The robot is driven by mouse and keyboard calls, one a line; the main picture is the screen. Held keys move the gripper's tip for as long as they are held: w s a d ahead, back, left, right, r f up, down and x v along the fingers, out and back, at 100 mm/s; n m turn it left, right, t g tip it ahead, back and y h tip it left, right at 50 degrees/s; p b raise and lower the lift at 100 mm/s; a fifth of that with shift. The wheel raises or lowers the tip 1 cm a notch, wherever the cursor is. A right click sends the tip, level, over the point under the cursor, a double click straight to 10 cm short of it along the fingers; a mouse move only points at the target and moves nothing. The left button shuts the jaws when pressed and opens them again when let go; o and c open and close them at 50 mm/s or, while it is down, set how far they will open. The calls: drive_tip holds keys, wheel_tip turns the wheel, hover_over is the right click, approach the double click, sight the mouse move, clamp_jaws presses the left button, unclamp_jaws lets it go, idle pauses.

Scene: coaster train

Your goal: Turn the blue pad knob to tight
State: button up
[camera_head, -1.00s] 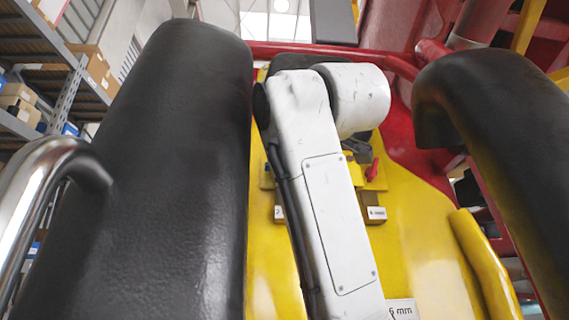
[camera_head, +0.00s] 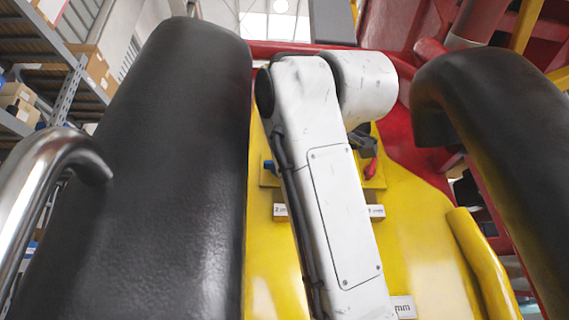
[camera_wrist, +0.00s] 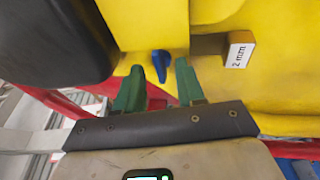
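The blue pad knob (camera_wrist: 161,64) is a small upright blue tab on the yellow surface in the wrist view. It also shows in the head view (camera_head: 268,167), at the left edge of my white arm. My gripper (camera_wrist: 159,69) has two green fingers, spread apart, with the knob seen in the gap between their tips. I see no finger clearly touching the knob, and the depth between them is hard to judge. In the head view my arm hides the gripper's fingers.
A block labelled "2 mm" (camera_wrist: 240,50) sticks out right of the knob in the wrist view. A red knob (camera_head: 370,169) is on the yellow panel right of my arm. Black padded bars (camera_head: 150,170) stand on both sides, with a metal handle (camera_head: 35,175) at far left.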

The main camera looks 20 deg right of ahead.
drive_tip(key=s+b, duration=0.2)
drive_tip(key=s, duration=0.7)
drive_tip(key=shift+s+a+b, duration=0.15)
drive_tip(key=shift+a+b, duration=0.2)
drive_tip(key=shift+b, duration=0.05)
drive_tip(key=shift+f, duration=0.1)
